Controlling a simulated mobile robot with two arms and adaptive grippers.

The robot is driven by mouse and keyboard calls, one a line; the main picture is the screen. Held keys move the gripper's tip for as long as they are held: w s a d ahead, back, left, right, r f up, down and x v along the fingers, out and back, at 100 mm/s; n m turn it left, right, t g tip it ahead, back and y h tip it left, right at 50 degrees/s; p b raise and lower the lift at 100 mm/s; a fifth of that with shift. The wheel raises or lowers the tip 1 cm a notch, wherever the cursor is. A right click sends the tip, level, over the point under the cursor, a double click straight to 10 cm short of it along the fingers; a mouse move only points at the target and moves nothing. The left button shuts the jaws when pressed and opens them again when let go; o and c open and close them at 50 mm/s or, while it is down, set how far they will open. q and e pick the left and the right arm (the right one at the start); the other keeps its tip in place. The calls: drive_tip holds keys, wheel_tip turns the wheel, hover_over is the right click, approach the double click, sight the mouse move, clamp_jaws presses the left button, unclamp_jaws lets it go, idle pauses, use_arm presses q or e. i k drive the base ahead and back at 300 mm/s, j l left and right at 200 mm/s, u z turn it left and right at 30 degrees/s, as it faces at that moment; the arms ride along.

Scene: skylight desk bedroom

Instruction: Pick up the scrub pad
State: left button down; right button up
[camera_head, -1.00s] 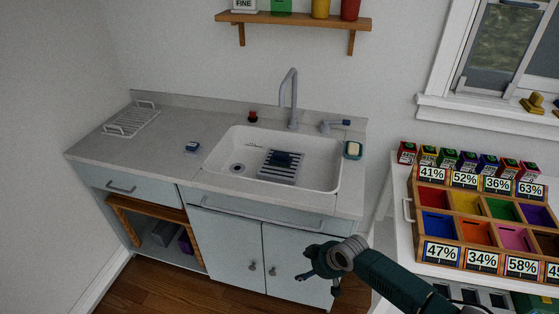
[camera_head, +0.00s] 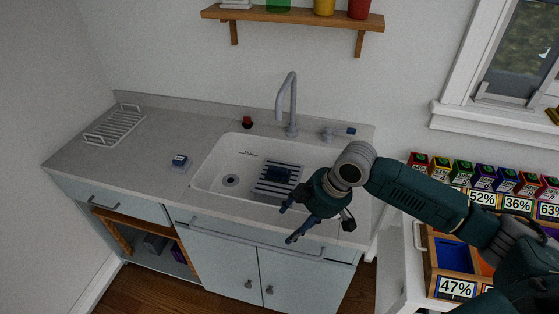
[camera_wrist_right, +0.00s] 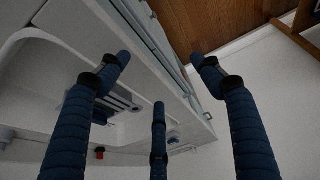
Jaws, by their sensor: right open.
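A dark blue pad (camera_head: 282,173), which looks like the scrub pad, lies on a striped rack (camera_head: 268,188) inside the white sink (camera_head: 209,172). My right gripper (camera_head: 308,223) is open and empty, over the sink's front right edge, to the right of the pad and nearer to me. In the right wrist view its spread fingers (camera_wrist_right: 160,75) have nothing between them. My left gripper is out of view.
A small blue-and-white item (camera_head: 180,161) sits on the counter left of the sink. A wire rack (camera_head: 115,126) is far left. A sorting box (camera_head: 453,286) stands right.

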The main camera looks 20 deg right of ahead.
sight(275, 174)
drive_tip(key=i+l, duration=0.25)
drive_tip(key=i, duration=0.2)
drive_tip(key=i+l, duration=0.3)
drive_tip(key=i, duration=0.1)
